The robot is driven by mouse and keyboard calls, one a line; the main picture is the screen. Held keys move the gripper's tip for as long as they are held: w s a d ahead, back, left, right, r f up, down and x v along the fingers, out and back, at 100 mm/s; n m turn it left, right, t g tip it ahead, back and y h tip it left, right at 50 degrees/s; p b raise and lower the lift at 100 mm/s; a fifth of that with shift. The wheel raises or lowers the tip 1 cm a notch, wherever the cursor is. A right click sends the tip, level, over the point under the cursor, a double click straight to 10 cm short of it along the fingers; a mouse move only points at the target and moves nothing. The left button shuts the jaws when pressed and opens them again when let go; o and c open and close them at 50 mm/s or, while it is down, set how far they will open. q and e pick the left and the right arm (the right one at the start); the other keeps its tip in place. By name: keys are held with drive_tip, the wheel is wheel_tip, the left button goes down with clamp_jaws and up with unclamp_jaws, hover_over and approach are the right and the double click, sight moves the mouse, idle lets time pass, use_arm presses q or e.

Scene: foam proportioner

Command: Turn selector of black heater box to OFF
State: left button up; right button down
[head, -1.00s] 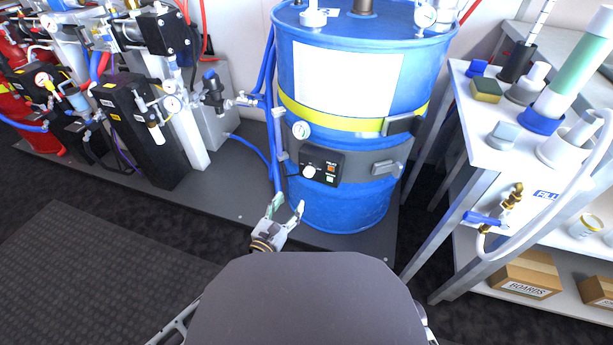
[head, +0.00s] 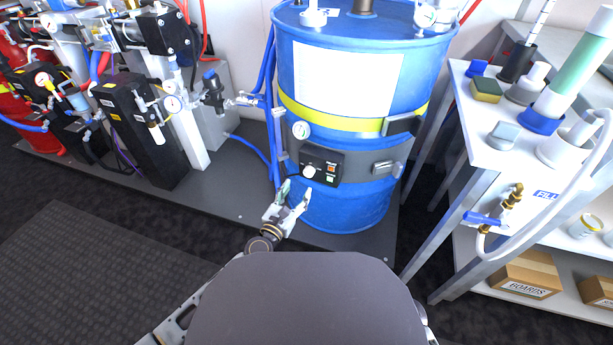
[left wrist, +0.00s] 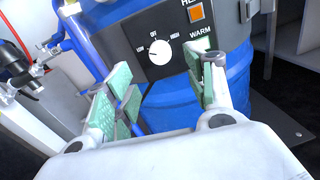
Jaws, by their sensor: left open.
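The black heater box (head: 322,165) is mounted on the grey band around the blue drum (head: 345,205). Its round white selector knob (head: 309,171) sits at the left of its face. The left wrist view shows the knob (left wrist: 160,52) close up, with LOW, OFF and HIGH marks around its upper side; I cannot tell for sure which mark it points at. My left gripper (head: 295,192) is open and empty, just below and in front of the box. In the left wrist view its green-padded fingers (left wrist: 166,78) stand either side of the knob, apart from it. My right gripper is not in view.
An orange switch (left wrist: 196,12) sits right of the knob. Blue hoses (head: 271,110) run down the drum's left side. A white shelf table (head: 480,150) stands at the right, black pump units (head: 145,130) at the left.

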sight(308, 174)
use_arm(q)
drive_tip(key=shift+b+x, duration=0.6)
drive_tip(key=shift+x, duration=3.55)
drive_tip(key=shift+c, duration=0.3)
drive_tip(key=c, duration=0.9)
